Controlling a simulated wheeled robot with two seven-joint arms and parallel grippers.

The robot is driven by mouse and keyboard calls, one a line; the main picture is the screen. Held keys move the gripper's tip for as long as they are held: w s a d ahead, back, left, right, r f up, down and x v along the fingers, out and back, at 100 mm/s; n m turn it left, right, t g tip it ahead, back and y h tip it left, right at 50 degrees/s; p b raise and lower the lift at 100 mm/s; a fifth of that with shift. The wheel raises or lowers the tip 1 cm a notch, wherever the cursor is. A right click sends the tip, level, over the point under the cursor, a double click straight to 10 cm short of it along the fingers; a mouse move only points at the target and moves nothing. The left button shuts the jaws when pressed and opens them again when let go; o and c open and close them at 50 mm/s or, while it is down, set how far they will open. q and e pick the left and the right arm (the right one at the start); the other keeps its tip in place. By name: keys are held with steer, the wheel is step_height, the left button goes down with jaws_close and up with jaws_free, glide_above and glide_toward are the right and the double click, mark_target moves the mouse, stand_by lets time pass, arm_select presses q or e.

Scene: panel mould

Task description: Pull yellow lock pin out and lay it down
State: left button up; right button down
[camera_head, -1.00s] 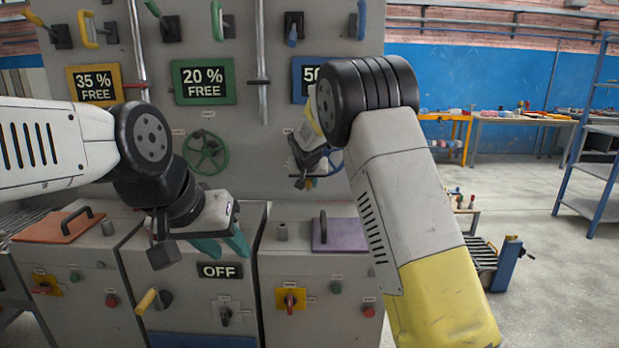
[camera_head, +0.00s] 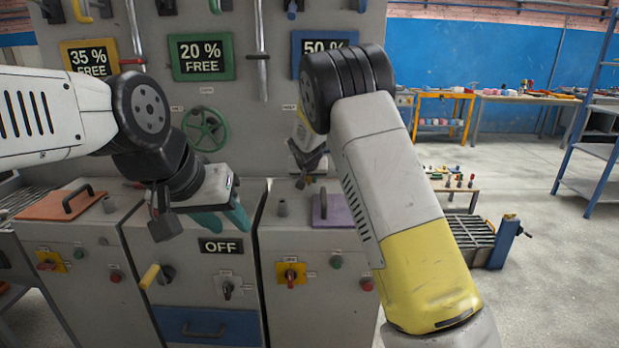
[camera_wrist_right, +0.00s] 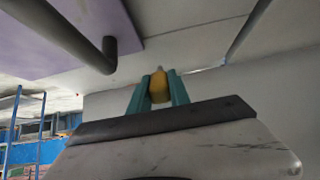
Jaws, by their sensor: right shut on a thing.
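The yellow lock pin (camera_wrist_right: 159,86) shows in the right wrist view between the two teal fingers of my right gripper (camera_wrist_right: 158,92), which is shut on it. A small grey tip shows at its far end; I cannot tell whether it touches anything. In the head view my right gripper (camera_head: 308,178) hangs in front of the grey panel, just above the purple lid (camera_head: 338,212), partly hidden by my forearm; the pin cannot be made out there. My left gripper (camera_head: 222,219) has its teal fingers apart and empty, above the OFF sign (camera_head: 221,246).
The purple lid's dark handle (camera_wrist_right: 75,35) is close in the right wrist view. A green handwheel (camera_head: 205,128) is on the panel. A brown lid (camera_head: 62,205) lies on the left cabinet. A yellow-handled lever (camera_head: 150,277) sticks out below.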

steer(key=c, duration=1.1)
jaws_free()
steer(key=shift+s+r, duration=0.15)
steer(key=s+d+r+g+y, duration=0.1)
steer(key=s+d+r, duration=0.35)
steer(key=s, duration=0.35)
steer(key=s+d+r+m, duration=0.1)
steer(key=s+d+r, duration=0.35)
steer(key=s, duration=0.35)
steer(key=s+d+r+g+y, duration=0.1)
steer(key=s+d+r, duration=0.35)
steer(key=s, duration=0.35)
steer(key=shift+n+g, duration=0.3)
steer(key=shift+n, duration=0.5)
steer(key=s, duration=0.7)
steer(key=s+d, duration=0.1)
steer(key=s, duration=0.6)
steer(key=s+d, duration=0.1)
steer(key=s, duration=0.7)
steer(key=shift+d+r, duration=0.25)
